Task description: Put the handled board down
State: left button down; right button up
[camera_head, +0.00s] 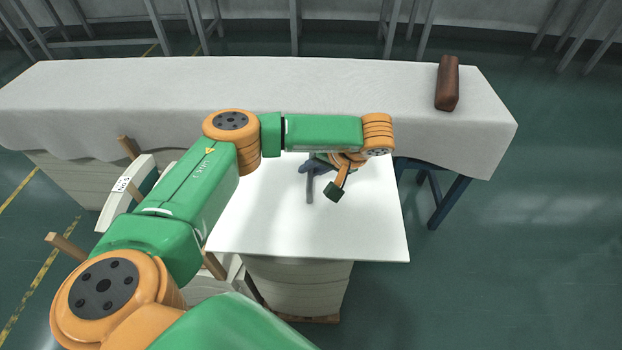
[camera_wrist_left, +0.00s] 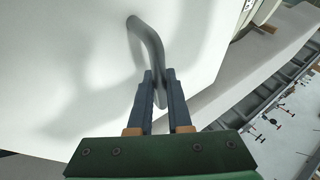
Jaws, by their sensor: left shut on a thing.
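The handled board is a flat white sheet (camera_head: 370,220) with a grey bar handle (camera_head: 310,190) on its upper face. My left gripper (camera_head: 314,168) is shut on the handle, near the far part of the board, partly hidden by my own arm. In the left wrist view, the left gripper (camera_wrist_left: 160,82) has its two fingers around one end of the curved grey handle (camera_wrist_left: 146,42), with the white board (camera_wrist_left: 75,65) behind it. The board lies over a pale layered stack (camera_head: 297,285); I cannot tell whether they touch. My right gripper is not in view.
A long table with a pale cloth (camera_head: 60,95) runs behind the board. A brown block (camera_head: 447,83) lies on its right end. A white labelled piece (camera_head: 122,190) and wooden posts (camera_head: 66,246) stand left of the board. The green floor at right is open.

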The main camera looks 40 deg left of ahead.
pick_arm(q)
notch_tip(320, 180, down, 3)
jog(key=shift+f, duration=0.1)
jog(key=c, duration=0.8)
grip_release()
jog(key=shift+c, duration=0.2)
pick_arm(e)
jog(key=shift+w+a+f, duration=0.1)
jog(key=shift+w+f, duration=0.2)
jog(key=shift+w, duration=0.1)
